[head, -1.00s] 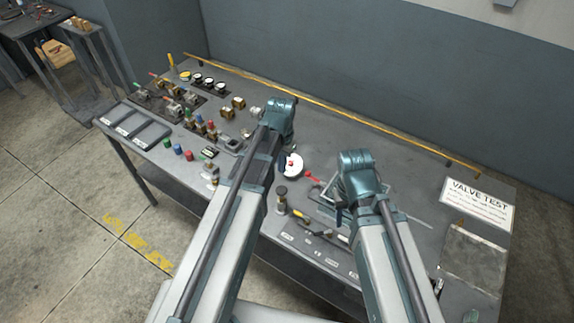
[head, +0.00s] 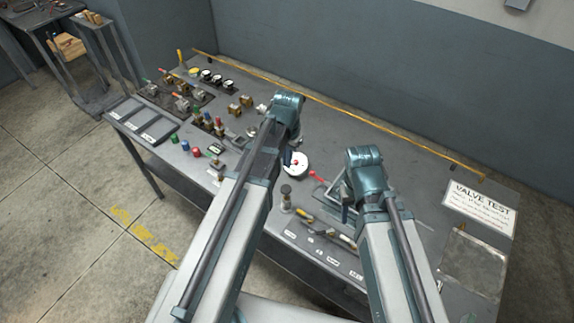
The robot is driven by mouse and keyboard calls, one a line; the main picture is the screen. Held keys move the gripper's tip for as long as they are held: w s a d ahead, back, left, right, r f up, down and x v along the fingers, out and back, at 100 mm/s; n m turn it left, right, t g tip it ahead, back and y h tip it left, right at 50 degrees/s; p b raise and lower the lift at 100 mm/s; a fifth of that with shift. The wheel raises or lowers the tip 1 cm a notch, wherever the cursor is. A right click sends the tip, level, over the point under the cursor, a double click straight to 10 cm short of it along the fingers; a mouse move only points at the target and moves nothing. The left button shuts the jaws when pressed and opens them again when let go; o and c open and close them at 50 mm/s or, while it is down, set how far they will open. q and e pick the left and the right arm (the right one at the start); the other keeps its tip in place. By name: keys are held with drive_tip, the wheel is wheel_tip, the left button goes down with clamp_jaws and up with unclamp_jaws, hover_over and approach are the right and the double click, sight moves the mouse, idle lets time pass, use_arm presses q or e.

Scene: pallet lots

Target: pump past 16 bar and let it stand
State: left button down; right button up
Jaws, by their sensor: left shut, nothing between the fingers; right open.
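A white round dial (head: 299,167) with a red spot stands near the middle of the bench; its reading is too small to make out. A red-tipped lever (head: 317,175) lies just right of it. My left gripper (head: 287,158) is shut and empty at the dial's left edge, covering part of it; I cannot tell whether they touch. My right gripper (head: 345,213) is open, right of the red lever, over a grey frame-like fixture (head: 333,193). My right arm hides part of that fixture.
Valves, coloured caps and several small gauges (head: 217,79) fill the bench's left side, with grey trays (head: 158,130) at its left end. Tools (head: 322,225) lie along the front edge. A VALVE TEST sign (head: 480,208) and a grey plate (head: 471,262) are at right.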

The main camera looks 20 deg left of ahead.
sight(287, 189)
use_arm(q)
wheel_tip(287, 189, down, 13)
drive_tip(key=b, duration=1.2)
drive_tip(key=shift+a, duration=0.1)
wheel_tip(287, 189, down, 4)
drive_tip(key=b, duration=0.4)
drive_tip(key=shift+r, duration=0.1)
drive_tip(key=shift+s+r, duration=0.15)
drive_tip(key=shift+r, duration=0.1)
drive_tip(key=shift+r+p, duration=0.5)
drive_tip(key=shift+p, duration=0.2)
wheel_tip(287, 189, up, 13)
drive_tip(key=p, duration=1.3)
